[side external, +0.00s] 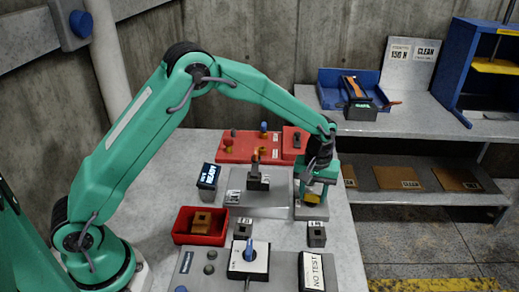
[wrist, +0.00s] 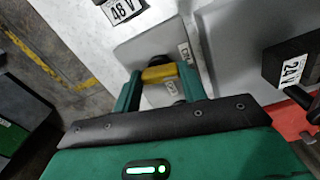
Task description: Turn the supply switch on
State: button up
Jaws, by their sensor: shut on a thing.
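My gripper (side external: 315,196) points down over a grey box (side external: 311,213) at the right edge of the near table. It is shut on a yellow piece (side external: 313,199), which looks like the handle of a switch on that box. In the wrist view the yellow piece (wrist: 159,74) lies across between the two green fingers. Small labels on the grey box (wrist: 150,40) are too blurred to read. The fingers and wrist hide part of the piece, so I cannot tell its switch position.
A dark unit marked 24 V (wrist: 292,68) and a block marked 48 V (wrist: 122,8) flank the grey box.

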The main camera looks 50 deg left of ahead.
aim_at(313, 194)
jog(key=shift+r+n, duration=0.15)
jog(key=shift+n, duration=1.05)
jog(key=o, duration=1)
jog(key=shift+r, duration=3.85)
